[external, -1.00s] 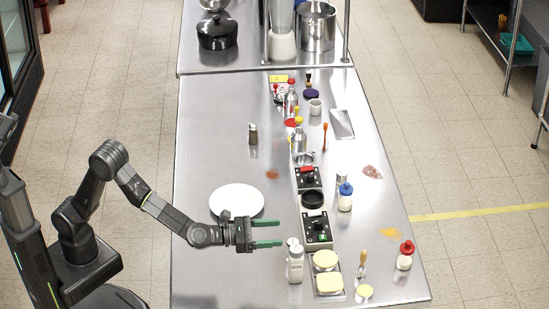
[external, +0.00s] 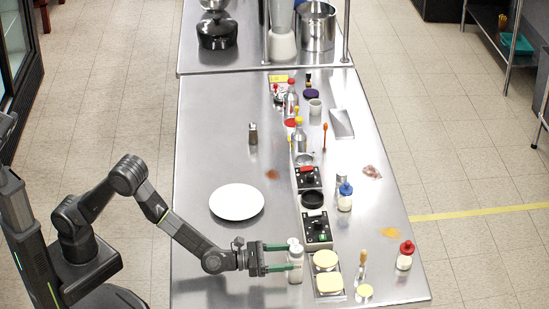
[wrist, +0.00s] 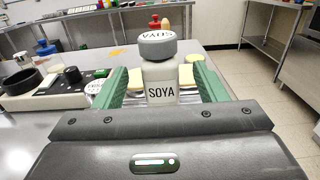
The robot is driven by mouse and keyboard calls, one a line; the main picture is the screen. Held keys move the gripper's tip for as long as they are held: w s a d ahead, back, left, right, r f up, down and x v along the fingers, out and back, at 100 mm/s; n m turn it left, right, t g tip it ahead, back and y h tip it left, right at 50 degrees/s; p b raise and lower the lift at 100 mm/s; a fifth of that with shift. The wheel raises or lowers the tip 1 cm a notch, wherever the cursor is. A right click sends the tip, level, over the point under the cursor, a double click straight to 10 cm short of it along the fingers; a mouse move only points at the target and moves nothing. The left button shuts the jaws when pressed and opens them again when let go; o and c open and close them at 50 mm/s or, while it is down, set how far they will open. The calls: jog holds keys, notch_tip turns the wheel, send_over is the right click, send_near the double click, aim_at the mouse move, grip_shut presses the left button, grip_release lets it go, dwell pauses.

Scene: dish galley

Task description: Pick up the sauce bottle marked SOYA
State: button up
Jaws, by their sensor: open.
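The sauce bottle marked SOYA (wrist: 161,90) stands upright between my fingers in the wrist view, pale with a grey cap and its label facing me. In the external view the bottle (external: 296,277) stands near the table's front, partly behind my near finger. My gripper (external: 290,256) is open and level, one finger on each side of the bottle. In the wrist view a gap shows on each side; I cannot tell whether either finger touches it. A second lettered cap (wrist: 98,88) shows just outside my left finger; its body is hidden and its lettering is too small to read.
Pale yellow round and square pieces on a tray (external: 329,292) lie just right of the bottle. A black-and-white control box (external: 317,230) is behind them. A white plate (external: 237,202) lies behind my gripper. The table to the left is mostly clear.

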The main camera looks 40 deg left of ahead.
aim_at(297, 261)
jog(key=x, duration=0.4)
jog(key=shift+w+p, duration=0.1)
jog(key=shift+p, duration=0.25)
jog(key=shift+r, duration=0.1)
jog(key=c, duration=1.2)
